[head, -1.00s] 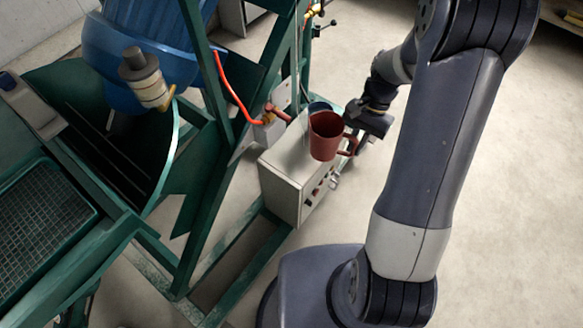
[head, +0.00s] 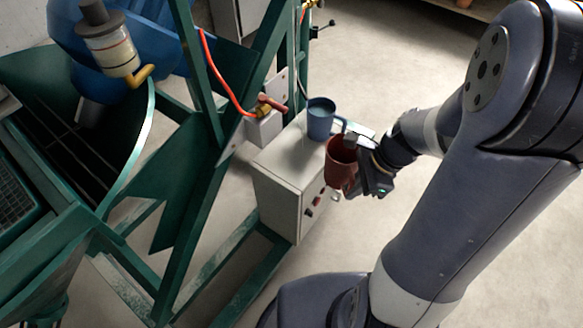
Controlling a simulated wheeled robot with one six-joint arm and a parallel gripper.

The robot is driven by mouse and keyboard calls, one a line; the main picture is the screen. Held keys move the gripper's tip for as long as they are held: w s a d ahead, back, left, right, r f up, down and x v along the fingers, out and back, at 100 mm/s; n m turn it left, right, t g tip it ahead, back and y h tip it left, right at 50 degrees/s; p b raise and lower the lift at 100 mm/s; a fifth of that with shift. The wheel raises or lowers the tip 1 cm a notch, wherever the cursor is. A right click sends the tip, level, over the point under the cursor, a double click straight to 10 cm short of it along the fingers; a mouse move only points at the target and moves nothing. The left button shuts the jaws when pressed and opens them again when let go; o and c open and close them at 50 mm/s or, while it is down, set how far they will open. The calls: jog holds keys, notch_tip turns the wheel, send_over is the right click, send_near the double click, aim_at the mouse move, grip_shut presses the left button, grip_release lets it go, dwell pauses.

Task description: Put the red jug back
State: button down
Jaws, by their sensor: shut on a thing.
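The red jug (head: 339,163) is in the head view, right of centre, at the right side of the control box. My gripper (head: 356,160) is shut on the red jug at its right side; the fingers partly hide the jug. The jug looks close to upright, its open top tilted toward me. I cannot tell whether its base touches anything; it overlaps the box's right edge in the picture. A blue jug (head: 320,118) stands on top of the box, just behind and left of the red jug.
The grey control box (head: 283,171) has knobs on its front face. A green steel frame (head: 190,185) and a red hose (head: 222,70) stand to its left. A blue drum (head: 140,45) and a green trough (head: 60,120) are farther left. Bare floor (head: 420,60) lies behind my arm.

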jog(key=w+a, duration=1)
jog(key=a, duration=0.3)
notch_tip(320, 180, down, 6)
jog(key=shift+w+f+b, duration=0.1)
jog(key=shift+f+b, duration=0.1)
jog(key=shift+b, duration=0.7)
jog(key=shift+w+a+f, duration=0.15)
jog(key=shift+a+f, duration=0.05)
jog(key=shift+f, duration=0.1)
jog(key=shift+f, duration=0.15)
jog(key=c, duration=1.5)
grip_release()
jog(key=shift+o, duration=0.2)
